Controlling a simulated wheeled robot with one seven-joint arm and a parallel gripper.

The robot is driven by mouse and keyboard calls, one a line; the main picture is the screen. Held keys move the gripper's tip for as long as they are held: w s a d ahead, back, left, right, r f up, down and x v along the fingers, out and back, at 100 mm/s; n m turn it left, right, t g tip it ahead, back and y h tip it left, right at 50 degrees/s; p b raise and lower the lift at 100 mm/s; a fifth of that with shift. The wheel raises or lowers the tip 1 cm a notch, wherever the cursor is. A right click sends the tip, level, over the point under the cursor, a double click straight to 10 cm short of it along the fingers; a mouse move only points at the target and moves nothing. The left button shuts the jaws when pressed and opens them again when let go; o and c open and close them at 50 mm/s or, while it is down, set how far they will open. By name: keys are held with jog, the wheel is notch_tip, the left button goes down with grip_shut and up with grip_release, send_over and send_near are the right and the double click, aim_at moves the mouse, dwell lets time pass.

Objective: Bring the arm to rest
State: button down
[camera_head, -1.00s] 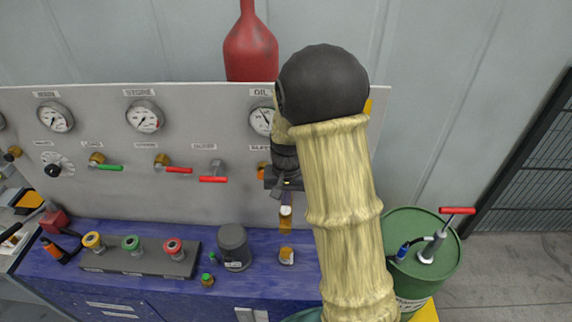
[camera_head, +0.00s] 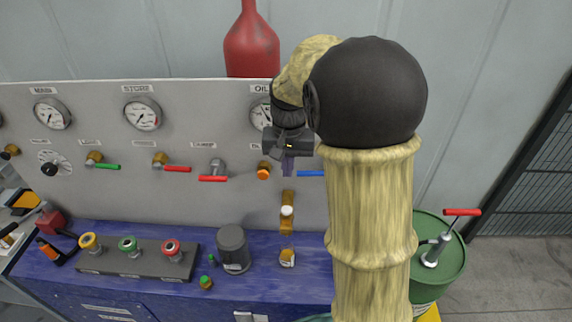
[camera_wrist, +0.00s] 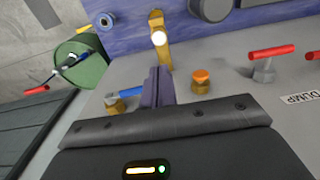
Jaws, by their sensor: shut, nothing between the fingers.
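My gripper (camera_head: 288,170) is shut and empty, held in front of the grey panel (camera_head: 235,210) below the OIL gauge (camera_head: 262,114). In the head view my arm rises from the lower right, bends at a black joint, and hides the panel's right part. In the wrist view the closed fingers (camera_wrist: 158,85) point toward the brass fitting with a white bulb (camera_wrist: 158,38). That fitting also shows in the head view (camera_head: 287,211), just below the fingertips. I cannot tell the exact gap to the panel; no contact is visible.
An orange knob (camera_head: 263,171) and a blue handle (camera_head: 311,173) flank the gripper. Red-handled valves (camera_head: 212,178) lie left. A red bottle (camera_head: 251,45) stands behind. The blue bench (camera_head: 200,285) carries a dark canister (camera_head: 233,250) and several couplings. A green drum (camera_head: 445,262) stands right.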

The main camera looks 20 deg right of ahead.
jog(key=s+f+n+t+b, duration=0.2)
jog(key=s+f+n+b, duration=0.1)
jog(key=s+f, duration=0.8)
jog(key=s+b, duration=0.1)
jog(key=s, duration=0.2)
jog(key=shift+s+a+f+n, duration=0.2)
jog(key=shift+s+f+n, duration=0.05)
jog(key=shift+s+n, duration=0.1)
dwell(0.4)
